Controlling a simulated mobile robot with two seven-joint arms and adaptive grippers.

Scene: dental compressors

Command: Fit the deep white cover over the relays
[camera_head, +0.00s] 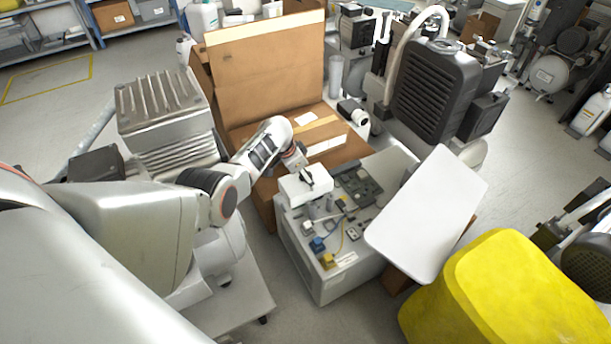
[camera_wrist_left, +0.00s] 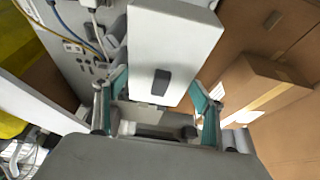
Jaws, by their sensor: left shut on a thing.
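My left gripper (camera_head: 308,178) is shut on the white cover (camera_head: 303,190), a box-shaped piece, at the back left of the open grey control box (camera_head: 310,272). In the left wrist view, the fingers of my left gripper (camera_wrist_left: 160,88) stand on either side of the cover (camera_wrist_left: 172,45), which has a dark grey block on its face. Small parts, blue, yellow and dark, sit on the box's panel in front of and right of the cover. I cannot tell which are the relays, or whether the cover touches the panel. My right gripper is not in view.
A large white panel (camera_head: 430,215) stands tilted at the box's right, with a yellow object (camera_head: 510,290) in front. An open cardboard box (camera_head: 265,75) stands behind. A ribbed grey unit (camera_head: 165,115) is behind my left arm. Wires cross the panel.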

